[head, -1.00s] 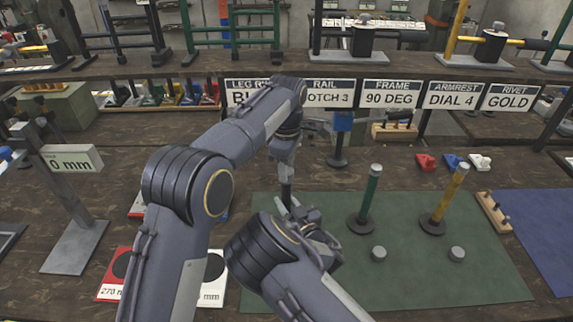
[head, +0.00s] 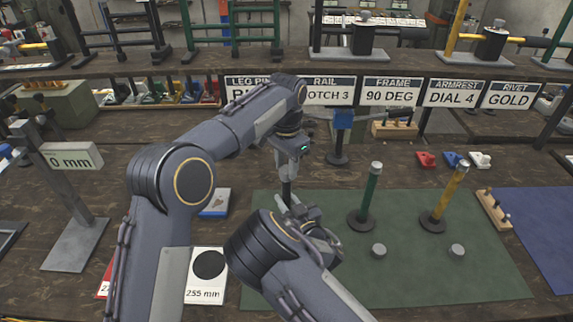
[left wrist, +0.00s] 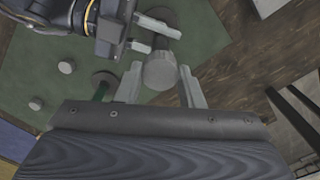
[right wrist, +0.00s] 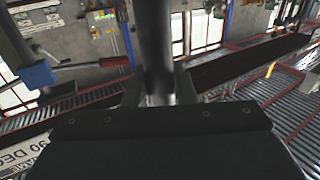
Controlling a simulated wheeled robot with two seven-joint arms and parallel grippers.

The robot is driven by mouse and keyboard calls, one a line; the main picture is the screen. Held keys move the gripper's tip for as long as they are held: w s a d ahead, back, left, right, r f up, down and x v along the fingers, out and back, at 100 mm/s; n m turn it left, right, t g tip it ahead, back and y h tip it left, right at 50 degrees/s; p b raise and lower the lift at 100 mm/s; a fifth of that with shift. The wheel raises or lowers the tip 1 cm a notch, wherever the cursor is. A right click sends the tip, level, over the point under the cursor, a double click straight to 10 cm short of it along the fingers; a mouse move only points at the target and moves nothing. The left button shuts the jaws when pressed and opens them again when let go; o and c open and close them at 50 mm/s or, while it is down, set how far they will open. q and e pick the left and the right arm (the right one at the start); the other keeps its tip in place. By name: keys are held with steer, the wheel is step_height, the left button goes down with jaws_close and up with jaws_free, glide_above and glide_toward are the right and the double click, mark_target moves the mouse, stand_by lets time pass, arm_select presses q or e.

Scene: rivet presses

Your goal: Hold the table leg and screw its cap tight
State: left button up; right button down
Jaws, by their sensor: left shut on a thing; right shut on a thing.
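A dark leg (head: 287,192) stands upright near the left edge of the green mat. In the right wrist view the leg (right wrist: 155,45) rises between the fingers. My right gripper (head: 308,222) is shut on the leg, low down. It also shows in the left wrist view (left wrist: 143,35). My left gripper (head: 287,175) is above it, pointing down, shut on the grey round cap (left wrist: 160,70) at the leg's top. The cap lies between the two left fingers. Whether a gap remains under the cap is hidden, and the leg's foot is mostly hidden by my right arm.
On the green mat (head: 420,285) stand a green leg (head: 370,195) and a yellow leg (head: 449,195), with two loose grey caps (head: 378,251) in front. A blue-topped post (head: 341,135) stands behind. A white 255 mm card (head: 205,285) lies left. The mat's front right is clear.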

arm_select(q)
steer(key=m, duration=2.3)
steer(key=shift+m, duration=0.4)
steer(key=m, duration=0.6)
steer(key=o, duration=1)
